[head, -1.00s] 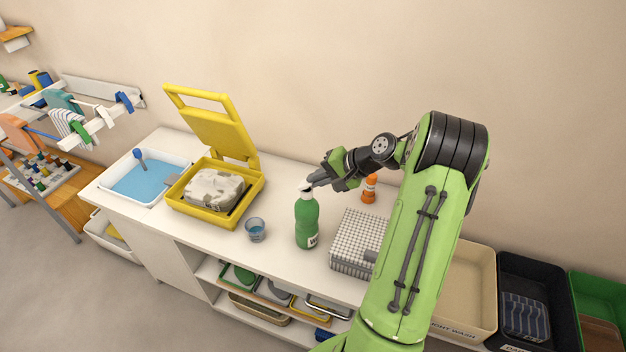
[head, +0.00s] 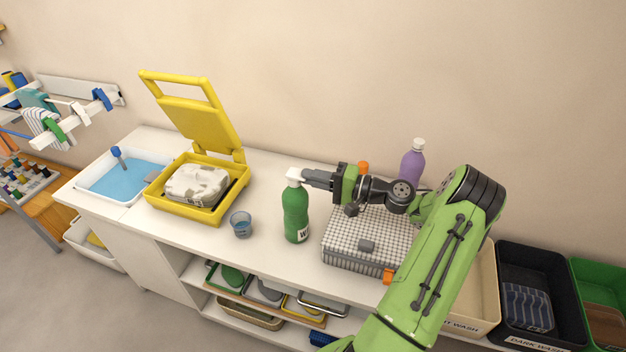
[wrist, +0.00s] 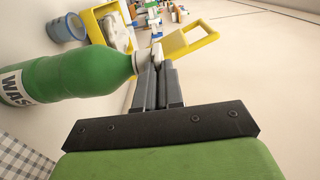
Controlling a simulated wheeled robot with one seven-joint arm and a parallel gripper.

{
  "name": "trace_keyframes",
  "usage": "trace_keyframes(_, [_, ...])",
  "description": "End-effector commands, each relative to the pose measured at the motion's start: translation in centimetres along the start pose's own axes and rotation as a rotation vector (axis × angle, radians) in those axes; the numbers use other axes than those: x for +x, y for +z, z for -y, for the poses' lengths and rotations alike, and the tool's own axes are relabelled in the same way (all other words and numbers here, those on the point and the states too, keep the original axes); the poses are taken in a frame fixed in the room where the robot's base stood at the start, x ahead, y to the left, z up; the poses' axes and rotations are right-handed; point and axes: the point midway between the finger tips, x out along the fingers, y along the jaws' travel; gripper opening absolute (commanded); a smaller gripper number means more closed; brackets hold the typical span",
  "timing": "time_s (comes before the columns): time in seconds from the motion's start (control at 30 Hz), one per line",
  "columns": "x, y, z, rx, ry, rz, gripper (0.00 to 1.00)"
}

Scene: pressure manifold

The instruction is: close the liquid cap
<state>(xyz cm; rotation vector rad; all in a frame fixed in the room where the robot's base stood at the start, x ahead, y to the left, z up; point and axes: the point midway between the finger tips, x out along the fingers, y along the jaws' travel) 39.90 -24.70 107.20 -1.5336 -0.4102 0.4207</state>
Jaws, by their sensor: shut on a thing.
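The green liquid bottle (head: 296,215) stands upright on the white counter, and it also shows in the wrist view (wrist: 85,77). Its white cap (head: 295,175) is on top of the neck. My gripper (head: 304,179) reaches in from the right at cap height. In the wrist view the fingertips (wrist: 157,62) are close together at the white cap (wrist: 145,62), shut on it. The fingers partly cover the cap, so I cannot tell whether its lid is up or down.
A checkered basket (head: 350,255) stands right of the bottle, under my arm. A purple bottle (head: 412,165) and an orange-topped item (head: 363,167) are behind. A small cup (head: 241,225) and open yellow box (head: 160,205) stand left. Counter between cup and bottle is clear.

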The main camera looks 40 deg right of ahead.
Motion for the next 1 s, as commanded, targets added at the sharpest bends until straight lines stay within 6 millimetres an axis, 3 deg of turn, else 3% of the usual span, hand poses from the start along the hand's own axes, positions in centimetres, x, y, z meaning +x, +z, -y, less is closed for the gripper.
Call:
trace_keyframes(0.17, [0.0,0.0,-0.1,0.002,0.002,-0.001,0.00])
trace_keyframes(0.2, [0.0,0.0,-0.1,0.002,0.002,-0.001,0.13])
trace_keyframes(0.33, [0.0,0.0,0.0,0.002,0.002,0.000,0.33])
trace_keyframes(0.67, [-0.5,-0.1,0.0,0.001,0.002,-0.002,0.34])
trace_keyframes(0.77, [-2.2,-0.2,-0.1,0.002,0.003,-0.006,0.34])
trace_keyframes(1.0, [-9.0,-0.1,0.0,0.000,0.002,-0.007,0.34])
